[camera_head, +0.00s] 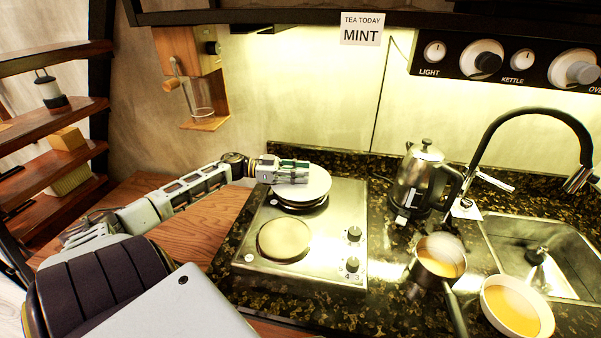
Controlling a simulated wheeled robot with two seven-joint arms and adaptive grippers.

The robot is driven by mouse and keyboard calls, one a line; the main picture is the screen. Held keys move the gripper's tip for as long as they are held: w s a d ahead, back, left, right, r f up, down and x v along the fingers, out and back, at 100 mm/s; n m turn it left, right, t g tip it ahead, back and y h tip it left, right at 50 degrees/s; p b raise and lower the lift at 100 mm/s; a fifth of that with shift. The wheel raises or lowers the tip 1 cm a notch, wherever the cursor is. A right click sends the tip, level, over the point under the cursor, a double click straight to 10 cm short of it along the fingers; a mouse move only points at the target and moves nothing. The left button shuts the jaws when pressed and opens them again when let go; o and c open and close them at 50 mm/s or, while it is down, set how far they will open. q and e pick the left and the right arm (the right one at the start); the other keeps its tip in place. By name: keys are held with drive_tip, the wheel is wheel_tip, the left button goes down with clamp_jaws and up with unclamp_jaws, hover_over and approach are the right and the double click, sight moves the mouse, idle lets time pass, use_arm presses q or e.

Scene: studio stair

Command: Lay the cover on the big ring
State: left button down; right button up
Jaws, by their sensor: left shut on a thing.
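The cover, a pale round disc (318,187), is over the rear ring of the two-ring steel hob (325,245). My left gripper (303,171), coming in from the left, is shut on the far left part of the cover. The rear ring, which looks like the big one, shows only as a dark curved edge (304,208) below the cover's front rim. Whether the cover touches it I cannot tell. The front ring position carries a tan disc (284,239). My right gripper is not in view.
A steel kettle (418,180) stands right of the hob. A saucepan (438,258) and a white bowl (517,306), both with orange contents, stand at the front right beside the sink (545,255). A wall rack holds a glass (199,98).

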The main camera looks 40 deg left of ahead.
use_arm(q)
drive_tip(key=shift+s+d+f, duration=0.1)
drive_tip(key=shift+s+f, duration=0.1)
drive_tip(key=shift+f, duration=0.35)
drive_tip(key=c, duration=1.1)
unclamp_jaws()
drive_tip(key=shift+f, duration=0.2)
drive_tip(key=shift+c, duration=0.2)
drive_tip(key=shift+r, duration=0.1)
drive_tip(key=shift+w+r, duration=0.1)
drive_tip(key=shift+r, duration=0.2)
drive_tip(key=shift+r+v, duration=0.2)
drive_tip(key=shift+v, duration=0.65)
drive_tip(key=shift+r+v, duration=0.2)
drive_tip(key=shift+v, duration=0.65)
drive_tip(key=v, duration=0.7)
drive_tip(key=shift+a+r, duration=0.2)
drive_tip(key=shift+a, duration=0.1)
drive_tip(key=shift+s+a+p, duration=0.3)
drive_tip(key=shift+s+a, duration=0.05)
drive_tip(key=shift+a, duration=0.15)
drive_tip(key=shift+r, duration=0.15)
